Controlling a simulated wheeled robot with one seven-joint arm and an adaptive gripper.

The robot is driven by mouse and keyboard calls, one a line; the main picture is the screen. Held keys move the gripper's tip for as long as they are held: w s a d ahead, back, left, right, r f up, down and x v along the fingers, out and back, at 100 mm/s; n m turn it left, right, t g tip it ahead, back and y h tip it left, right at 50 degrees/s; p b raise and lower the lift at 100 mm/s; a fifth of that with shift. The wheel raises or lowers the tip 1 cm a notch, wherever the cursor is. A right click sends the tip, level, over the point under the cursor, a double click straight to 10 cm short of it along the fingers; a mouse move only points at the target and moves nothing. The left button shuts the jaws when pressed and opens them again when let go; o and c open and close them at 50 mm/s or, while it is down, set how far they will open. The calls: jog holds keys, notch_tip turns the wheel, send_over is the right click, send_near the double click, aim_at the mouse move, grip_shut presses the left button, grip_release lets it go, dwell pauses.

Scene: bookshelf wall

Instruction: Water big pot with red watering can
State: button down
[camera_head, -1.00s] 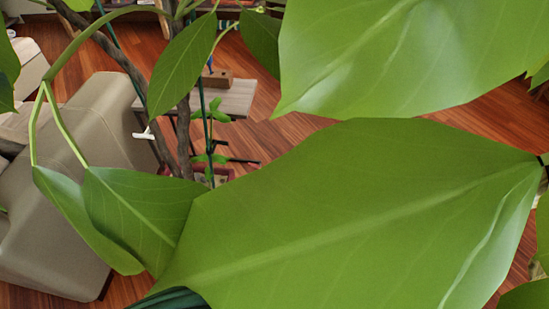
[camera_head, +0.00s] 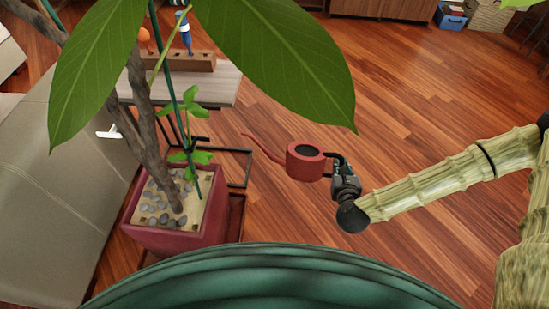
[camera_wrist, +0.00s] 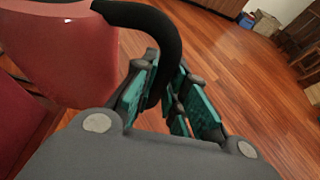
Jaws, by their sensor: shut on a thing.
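The red watering can (camera_head: 304,162) has a long thin spout pointing left and a black handle. My gripper (camera_head: 340,168) is shut on that handle and holds the can up, roughly level, above the floor. In the wrist view the can's red body (camera_wrist: 62,50) fills the upper left, and my gripper's teal fingers (camera_wrist: 160,92) close around the black handle (camera_wrist: 165,45). The big pot (camera_head: 178,238) is dark red and square, with soil, pebbles and a plant trunk in it. It stands to the left of the can, and the spout tip appears apart from it.
Large green leaves (camera_head: 275,50) hang over the top of the head view. A small table (camera_head: 225,85) with a wooden block stands behind the pot. A beige sofa (camera_head: 50,200) is at the left. Open wooden floor (camera_head: 420,90) lies to the right.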

jog(key=w+a+f+b, duration=0.1)
jog(key=w+f+b, duration=0.3)
jog(key=f+b, duration=0.4)
jog(key=w+a+f+n+y+b, duration=0.1)
jog(key=w+f+b, duration=0.35)
jog(key=b, duration=0.55)
jog(key=w+a+f+b, duration=0.1)
jog(key=w+f+b, duration=0.2)
jog(key=f+b, duration=0.5)
jog(key=w+a+r+n+g+y+b, duration=0.1)
jog(key=a+r+n+g+y+b, duration=0.1)
jog(key=a, duration=0.9)
jog(key=w+a+r+n+g+y+b, duration=0.1)
jog(key=a+r+n+g+y+b, duration=0.1)
jog(key=a+n+y+b, duration=0.3)
jog(key=a+n+g+y, duration=0.1)
jog(key=a+n+y, duration=0.1)
jog(key=a+n, duration=0.2)
jog(key=shift+a+r, duration=0.2)
jog(key=shift+a, duration=0.85)
jog(key=shift+w, duration=0.1)
